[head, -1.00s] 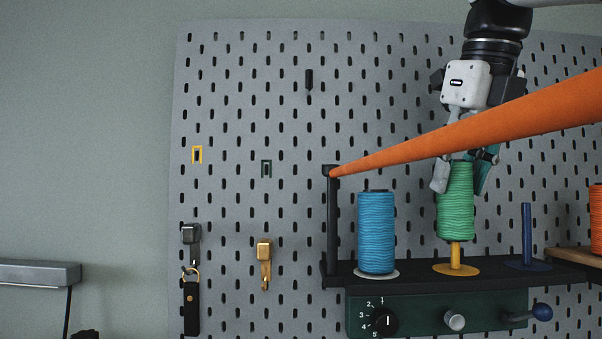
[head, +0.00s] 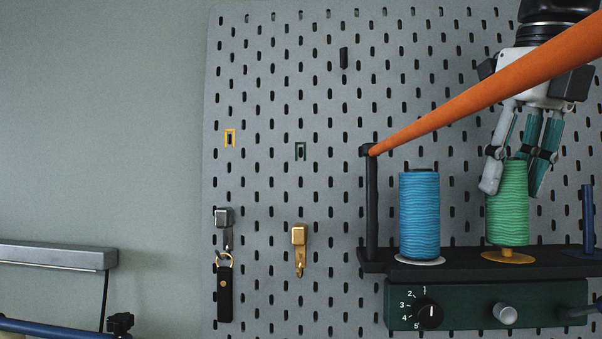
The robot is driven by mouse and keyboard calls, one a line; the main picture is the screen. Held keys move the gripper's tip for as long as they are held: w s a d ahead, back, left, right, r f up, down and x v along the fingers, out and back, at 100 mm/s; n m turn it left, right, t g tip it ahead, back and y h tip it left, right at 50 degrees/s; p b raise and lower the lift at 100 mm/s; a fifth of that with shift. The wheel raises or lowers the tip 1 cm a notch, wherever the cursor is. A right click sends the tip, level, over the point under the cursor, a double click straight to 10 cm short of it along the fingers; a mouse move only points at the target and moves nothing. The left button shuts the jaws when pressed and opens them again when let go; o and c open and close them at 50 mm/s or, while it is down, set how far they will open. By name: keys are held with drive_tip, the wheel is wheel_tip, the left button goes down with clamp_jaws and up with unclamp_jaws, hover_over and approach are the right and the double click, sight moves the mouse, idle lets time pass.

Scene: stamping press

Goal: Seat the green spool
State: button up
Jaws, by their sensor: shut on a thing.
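The green spool (head: 508,212) is upright over the yellow peg and its round yellow base (head: 508,257) on the black shelf. A short stretch of yellow peg shows between the spool's bottom and the base. My gripper (head: 514,188) comes from above with its fingers on either side of the spool's upper part, shut on it. The orange bar crosses in front of my wrist and hides part of it.
A blue spool (head: 419,215) stands on a white base to the left. A bare blue peg (head: 588,215) stands to the right. The orange bar (head: 480,98) slants up from a black post (head: 372,205). A dial panel (head: 460,303) hangs below the shelf.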

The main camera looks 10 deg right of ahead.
drive_tip(key=shift+f, duration=0.25)
drive_tip(key=shift+f+b, duration=0.35)
drive_tip(key=shift+b, duration=0.05)
drive_tip(key=o, duration=1.2)
drive_tip(key=shift+v, duration=3.55)
drive_tip(key=shift+s+r, duration=0.1)
